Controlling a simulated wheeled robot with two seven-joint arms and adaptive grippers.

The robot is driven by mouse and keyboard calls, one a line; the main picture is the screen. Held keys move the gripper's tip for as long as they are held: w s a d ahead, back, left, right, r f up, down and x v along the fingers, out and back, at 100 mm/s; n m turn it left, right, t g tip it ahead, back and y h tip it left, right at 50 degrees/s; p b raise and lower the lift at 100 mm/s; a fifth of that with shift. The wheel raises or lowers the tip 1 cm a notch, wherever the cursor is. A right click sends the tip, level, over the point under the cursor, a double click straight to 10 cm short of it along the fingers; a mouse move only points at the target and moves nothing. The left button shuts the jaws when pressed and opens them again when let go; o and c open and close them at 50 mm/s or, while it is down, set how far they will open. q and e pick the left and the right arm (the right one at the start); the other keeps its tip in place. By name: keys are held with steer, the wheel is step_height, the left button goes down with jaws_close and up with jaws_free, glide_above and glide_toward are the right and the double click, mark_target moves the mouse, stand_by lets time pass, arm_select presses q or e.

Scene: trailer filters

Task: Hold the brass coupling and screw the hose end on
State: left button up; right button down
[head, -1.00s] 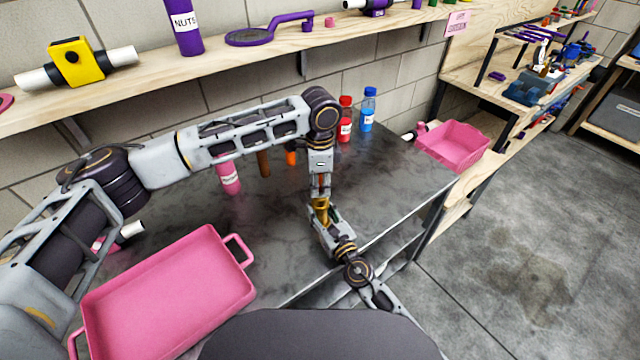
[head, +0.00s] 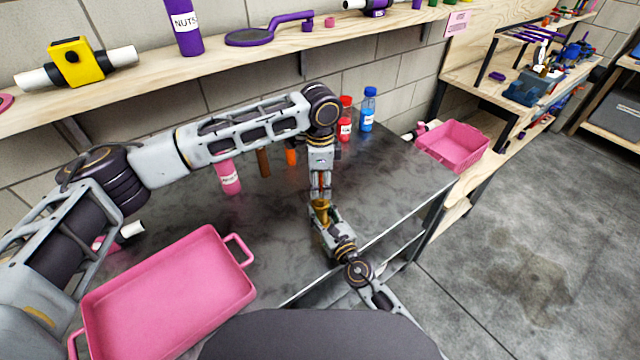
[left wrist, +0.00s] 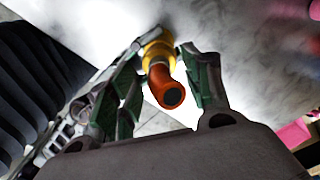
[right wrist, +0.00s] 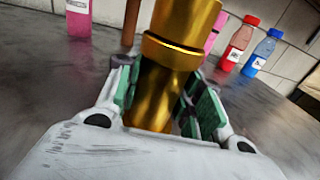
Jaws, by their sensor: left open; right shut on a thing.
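The brass coupling (head: 320,209) stands roughly upright above the table's front part. My right gripper (right wrist: 160,88) is shut on its lower body (right wrist: 158,95), one finger on each side. The orange hose end (left wrist: 166,88) shows in the left wrist view, lined up against the yellow brass (left wrist: 156,52). It looks seated at the coupling's mouth, but how deep is hidden. My left gripper (left wrist: 165,85) is open, with its fingers apart on either side of the orange hose end. In the head view my left gripper (head: 320,192) is just above the coupling, pointing down.
A pink tray (head: 242,285) lies at the table's front left. A pink bottle (head: 229,178), a brown rod (head: 264,162), an orange item (head: 291,157), a red bottle (head: 345,120) and a blue bottle (head: 367,112) stand behind. A pink basket (head: 455,150) is at right.

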arm_select(q)
step_height(320, 180, up, 11)
stand_by(0.6)
arm_select(e)
steer(key=c, duration=0.9)
jaws_free()
steer(key=shift+o, duration=0.2)
steer(key=shift+s, duration=0.15)
steer(key=shift+v, duration=5.9)
steer(key=shift+d, duration=0.15)
arm_select(q)
steer(key=shift+s, duration=0.15)
arm_select(e)
steer(key=shift+s, duration=0.1)
